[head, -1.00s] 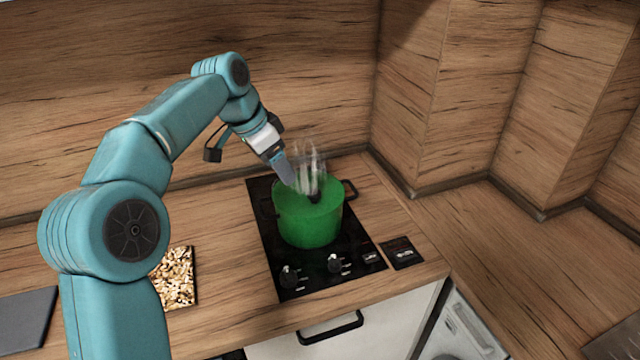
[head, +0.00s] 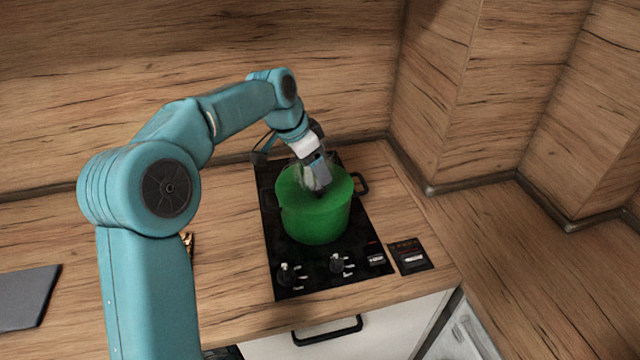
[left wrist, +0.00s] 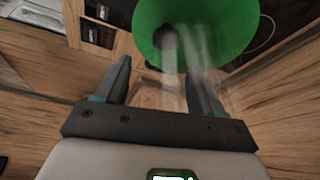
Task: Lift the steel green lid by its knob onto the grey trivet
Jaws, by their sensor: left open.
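The green lid (head: 312,190) sits on the green pot (head: 316,222) on the black hob. Its dark knob shows in the left wrist view (left wrist: 164,39), near the middle of the lid. My left gripper (head: 320,187) points down over the lid and hides most of the knob in the head view. In the left wrist view my left gripper (left wrist: 160,68) is open, with the knob beyond the fingertips and nothing between them. The grey trivet (head: 26,297) looks like a flat dark slab on the counter at the far left. My right gripper is out of view.
Steam (left wrist: 195,50) rises at the lid. The black hob (head: 300,268) has knobs along its front, and a small dark panel (head: 411,257) lies to its right. Wooden walls (head: 330,60) stand behind and right. Counter between slab and arm is bare.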

